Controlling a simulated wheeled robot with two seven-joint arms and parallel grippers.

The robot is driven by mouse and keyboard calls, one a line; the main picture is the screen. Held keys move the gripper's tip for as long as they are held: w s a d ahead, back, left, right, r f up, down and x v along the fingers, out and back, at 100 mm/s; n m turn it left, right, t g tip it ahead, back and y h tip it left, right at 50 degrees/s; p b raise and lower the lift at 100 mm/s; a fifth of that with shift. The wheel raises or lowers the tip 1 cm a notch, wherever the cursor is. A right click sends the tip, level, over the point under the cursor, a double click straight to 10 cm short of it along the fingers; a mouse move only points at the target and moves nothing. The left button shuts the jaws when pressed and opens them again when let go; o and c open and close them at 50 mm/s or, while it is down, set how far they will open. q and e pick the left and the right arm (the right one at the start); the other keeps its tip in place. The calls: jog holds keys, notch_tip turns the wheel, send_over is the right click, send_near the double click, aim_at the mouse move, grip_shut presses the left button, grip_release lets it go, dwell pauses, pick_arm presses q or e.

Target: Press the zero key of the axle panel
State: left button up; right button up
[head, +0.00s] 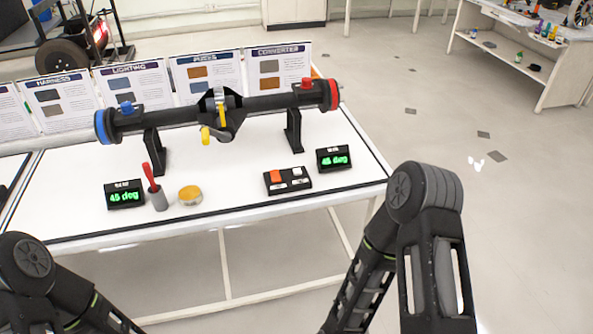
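The axle panel (287,182) is a small black box on the front right of the white table. It has one larger orange key (276,176) at left and smaller white keys (297,171) at right. The key labels are too small to read, so I cannot tell which is the zero key. Two black displays, the left one (124,195) and the right one (333,159), both show green "45 deg". The axle (262,105) lies across two black stands behind the panel. Only links of my two arms show at the bottom corners; neither gripper is in view.
A grey cup (157,198) with a red-handled tool and a round yellow-topped tin (190,195) stand left of the panel. Information boards (131,92) line the table's back. The white table (235,193) is bare between tin and panel.

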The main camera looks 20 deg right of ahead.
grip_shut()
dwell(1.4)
